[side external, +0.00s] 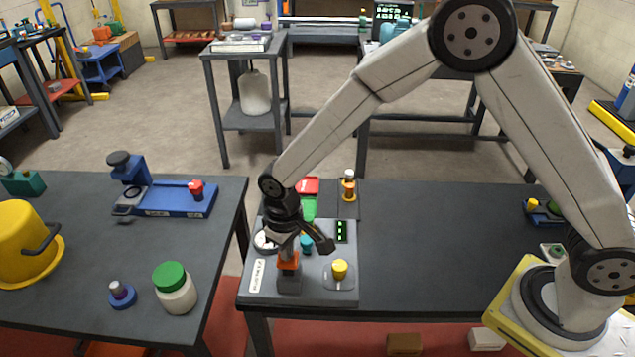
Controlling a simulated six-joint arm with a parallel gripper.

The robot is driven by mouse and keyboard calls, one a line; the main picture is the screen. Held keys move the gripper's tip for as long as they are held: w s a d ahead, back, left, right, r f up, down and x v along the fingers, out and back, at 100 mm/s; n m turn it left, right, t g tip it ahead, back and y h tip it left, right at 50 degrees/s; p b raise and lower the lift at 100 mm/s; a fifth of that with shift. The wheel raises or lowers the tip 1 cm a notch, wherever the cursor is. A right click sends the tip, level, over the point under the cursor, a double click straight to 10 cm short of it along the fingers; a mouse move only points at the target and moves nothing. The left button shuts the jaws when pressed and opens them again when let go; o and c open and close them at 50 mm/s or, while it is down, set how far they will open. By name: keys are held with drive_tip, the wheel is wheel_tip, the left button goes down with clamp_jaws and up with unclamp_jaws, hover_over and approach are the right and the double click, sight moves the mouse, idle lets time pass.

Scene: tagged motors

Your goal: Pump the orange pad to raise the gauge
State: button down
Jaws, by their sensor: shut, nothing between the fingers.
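A grey panel (318,291) sits at the left front corner of the dark table. The orange pad (289,266) tops a dark grey post on this panel. My gripper (287,252) is shut and empty, pointing down right above the orange pad; I cannot tell whether it touches it. A round white dial (264,241), which looks like the gauge, is partly hidden behind my gripper. Its needle is too small to read. A small dark display (341,231) with green marks stands to the right of my gripper.
A yellow button (340,269) is on the panel right of the pad, and a teal knob (306,243) is close to my gripper. Red (308,185) and green (308,208) pieces and an amber bottle (349,186) stand behind. The table's middle (430,240) is clear.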

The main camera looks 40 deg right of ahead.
drive_tip(key=shift+r, duration=1.2)
drive_tip(key=shift+r, duration=0.1)
wheel_tip(320, 180, up, 6)
drive_tip(key=shift+f, duration=0.1)
idle(0.6)
drive_tip(key=shift+d, duration=0.15)
drive_tip(key=s+d+m+t, duration=0.2)
drive_tip(key=s+d+m, duration=0.1)
drive_tip(key=s+d, duration=1)
drive_tip(key=d, duration=0.5)
drive_tip(key=shift+s+t, duration=0.15)
drive_tip(key=shift+t, duration=0.15)
